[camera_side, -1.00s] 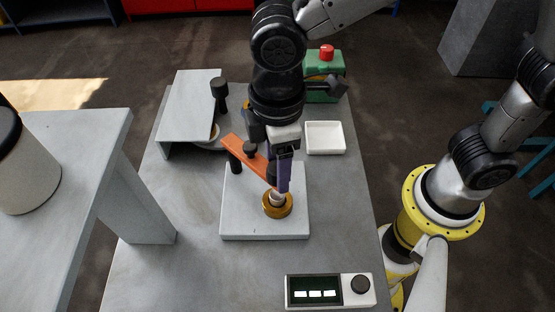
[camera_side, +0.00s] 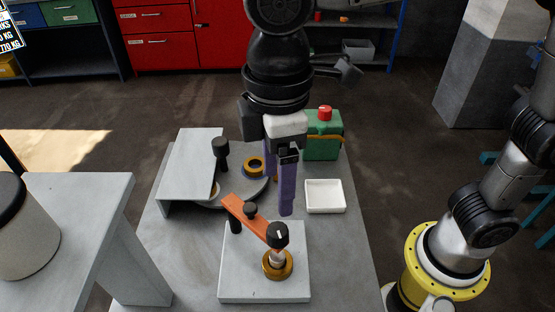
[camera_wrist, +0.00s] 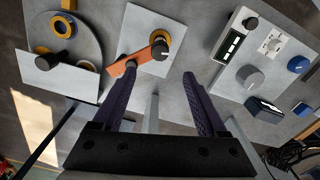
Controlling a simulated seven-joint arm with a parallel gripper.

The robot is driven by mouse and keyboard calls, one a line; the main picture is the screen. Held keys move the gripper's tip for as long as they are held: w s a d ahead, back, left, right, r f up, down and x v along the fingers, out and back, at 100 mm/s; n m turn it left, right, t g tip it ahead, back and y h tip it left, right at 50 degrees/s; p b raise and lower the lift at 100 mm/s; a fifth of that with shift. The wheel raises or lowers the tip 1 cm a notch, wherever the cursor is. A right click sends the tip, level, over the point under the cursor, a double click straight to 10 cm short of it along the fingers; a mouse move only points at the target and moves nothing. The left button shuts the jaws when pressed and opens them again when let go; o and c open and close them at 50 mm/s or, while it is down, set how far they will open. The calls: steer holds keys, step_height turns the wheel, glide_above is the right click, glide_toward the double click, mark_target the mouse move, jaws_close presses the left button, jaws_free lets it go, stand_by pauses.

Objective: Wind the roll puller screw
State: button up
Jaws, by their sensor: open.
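The roll puller stands on a pale square plate (camera_side: 235,285). It has an orange arm (camera_side: 243,213), a black knob with a white mark (camera_side: 278,234) on top of the screw (camera_side: 277,257), and a brass ring (camera_side: 277,267) around its foot. The knob also shows in the wrist view (camera_wrist: 160,49), ahead of my fingers. My gripper (camera_side: 279,193) has purple fingers, apart and empty, pointing down. It is above and behind the knob in the side view, clear of it. In the wrist view my gripper (camera_wrist: 160,74) shows a wide gap between the fingers.
A white tray (camera_side: 324,196) and a green box with a red button (camera_side: 322,135) stand right. A control panel (camera_wrist: 260,65) shows in the wrist view.

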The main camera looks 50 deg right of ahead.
steer(key=shift+r, duration=1.4)
steer(key=s+d+f+m+t, duration=0.2)
steer(key=d+m, duration=0.2)
steer(key=d, duration=0.4)
steer(key=s+d+f+m+t, duration=0.1)
steer(key=s+d+f+m, duration=0.1)
steer(key=d, duration=0.7)
steer(key=s+d+f+m+t, duration=0.2)
steer(key=s+d+m, duration=0.1)
steer(key=d+m, duration=0.3)
steer(key=shift+s+d+f+t, duration=0.3)
steer(key=shift+d+f, duration=0.05)
steer(key=shift+d, duration=0.85)
steer(key=shift+s, duration=0.1)
